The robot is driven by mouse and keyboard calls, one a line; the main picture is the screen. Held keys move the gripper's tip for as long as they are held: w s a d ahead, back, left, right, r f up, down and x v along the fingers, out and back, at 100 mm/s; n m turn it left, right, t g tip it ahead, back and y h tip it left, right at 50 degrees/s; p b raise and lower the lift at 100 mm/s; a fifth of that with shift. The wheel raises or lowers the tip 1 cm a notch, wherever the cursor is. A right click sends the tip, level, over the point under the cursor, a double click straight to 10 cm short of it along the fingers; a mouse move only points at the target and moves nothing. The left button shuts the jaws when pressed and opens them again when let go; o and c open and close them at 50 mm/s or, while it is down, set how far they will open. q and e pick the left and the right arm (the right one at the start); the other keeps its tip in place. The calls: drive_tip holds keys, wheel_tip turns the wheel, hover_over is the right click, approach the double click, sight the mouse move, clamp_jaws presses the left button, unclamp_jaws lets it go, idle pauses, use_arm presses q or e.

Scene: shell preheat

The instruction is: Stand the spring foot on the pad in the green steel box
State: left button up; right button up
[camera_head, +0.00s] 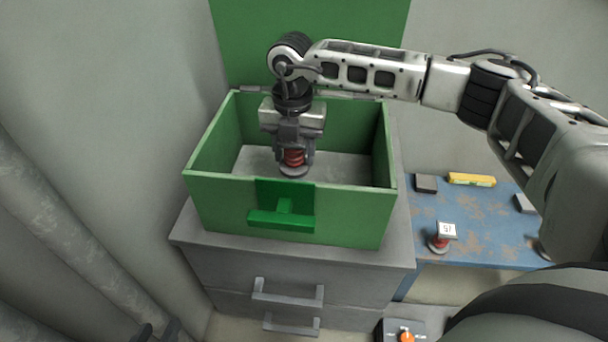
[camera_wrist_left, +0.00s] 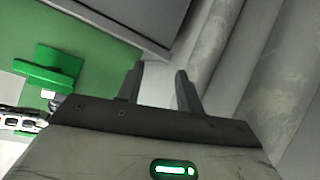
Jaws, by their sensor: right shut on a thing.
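The green steel box (camera_head: 290,222) stands open on a grey drawer cabinet, its lid raised behind it. My right gripper (camera_head: 294,152) reaches down inside the box, shut on a spring foot (camera_head: 293,171) with a red coil and a round grey base. The foot is upright. Whether its base touches the surface below cannot be told. The box floor (camera_head: 345,168) is light grey; I cannot make out a separate pad edge. My left gripper (camera_head: 157,331) is at the bottom edge of the head view; its fingers (camera_wrist_left: 159,82) are apart and empty in the left wrist view.
A blue bench (camera_head: 480,235) at the right holds another red spring foot (camera_head: 440,240) with a white tag, a yellow item (camera_head: 471,180) and dark blocks (camera_head: 425,184). An orange knob (camera_head: 407,337) is below. Pipes (camera_head: 80,230) run along the left wall.

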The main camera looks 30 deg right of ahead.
sight(296, 174)
wheel_tip(296, 174, down, 6)
drive_tip(key=shift+d+b, duration=0.1)
drive_tip(key=shift+b, duration=0.6)
drive_tip(key=shift+f, duration=0.35)
drive_tip(key=o, duration=1.3)
drive_tip(key=shift+s, duration=0.1)
use_arm(q)
drive_tip(key=shift+d+r+t+h, duration=0.3)
drive_tip(key=shift+r+t, duration=0.2)
drive_tip(key=shift+r, duration=0.2)
